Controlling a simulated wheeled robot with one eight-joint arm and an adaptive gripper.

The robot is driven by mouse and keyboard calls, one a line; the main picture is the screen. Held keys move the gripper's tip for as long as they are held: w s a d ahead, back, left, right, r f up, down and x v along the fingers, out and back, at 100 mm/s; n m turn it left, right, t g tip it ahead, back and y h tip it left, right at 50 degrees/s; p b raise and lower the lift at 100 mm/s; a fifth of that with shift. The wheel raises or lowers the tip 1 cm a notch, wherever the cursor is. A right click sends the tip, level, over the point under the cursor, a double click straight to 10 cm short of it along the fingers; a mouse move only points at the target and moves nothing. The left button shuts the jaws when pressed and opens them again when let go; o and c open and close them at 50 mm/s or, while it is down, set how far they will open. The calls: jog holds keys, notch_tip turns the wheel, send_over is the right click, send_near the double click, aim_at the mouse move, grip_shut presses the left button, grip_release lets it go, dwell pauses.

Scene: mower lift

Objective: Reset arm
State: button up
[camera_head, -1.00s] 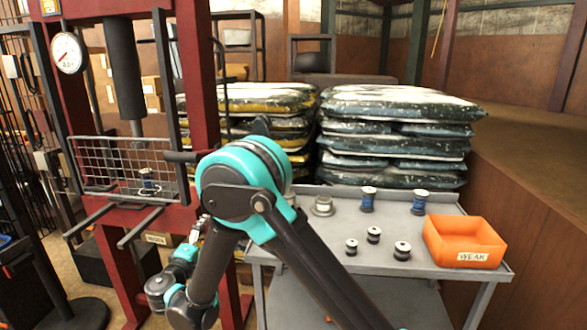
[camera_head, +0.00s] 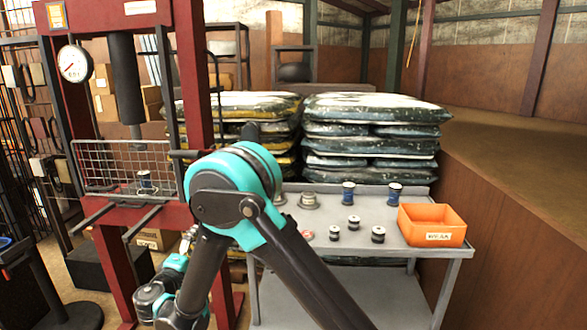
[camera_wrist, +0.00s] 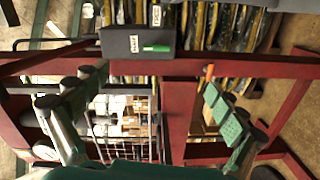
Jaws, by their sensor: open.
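My arm (camera_head: 235,200) rises in front of the cart and bends down to the lower left, beside the red press. My gripper (camera_wrist: 150,125) shows in the wrist view with its two fingers wide apart, one left and one right, and nothing is seen between them. Its fingertips are not clear in the head view. The red press frame (camera_head: 199,80) has a round gauge (camera_head: 75,63) and a wire mesh guard (camera_head: 100,165). A small blue and white spool-like part (camera_head: 145,182) stands behind the mesh, under the dark ram (camera_head: 125,85).
A grey cart (camera_head: 400,262) on the right carries several small spool-like parts (camera_head: 348,192) and an orange bin (camera_head: 432,225) labelled WEAK. Stacked sacks (camera_head: 375,130) stand behind it. In the wrist view, red beams (camera_wrist: 180,110) and a dark box (camera_wrist: 138,42) with labels are near the gripper.

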jog(key=w+d+m+g+h, duration=0.2)
jog(key=w+d+g, duration=0.1)
jog(key=d, duration=1)
jog(key=w+d+m+g+h, duration=0.1)
jog(key=w+d+m+g, duration=0.2)
jog(key=d, duration=1)
jog(key=s+d+f+m+g, duration=0.2)
jog(key=s+d, duration=0.1)
jog(key=d, duration=0.5)
jog(key=s+d+f+m+g, duration=0.1)
jog(key=s+d+m+g, duration=0.2)
jog(key=d, duration=0.5)
jog(key=s+d+f+m+g+y, duration=0.1)
jog(key=s+d, duration=0.3)
jog(key=s, duration=0.5)
jog(key=s+d+f+m+g+y, duration=0.1)
jog(key=s+d+f+m+y, duration=0.2)
jog(key=s, duration=0.5)
jog(key=shift+s+d+f+m+y, duration=0.3)
jog(key=shift+s+d+f+y, duration=0.1)
jog(key=shift+d+f, duration=0.1)
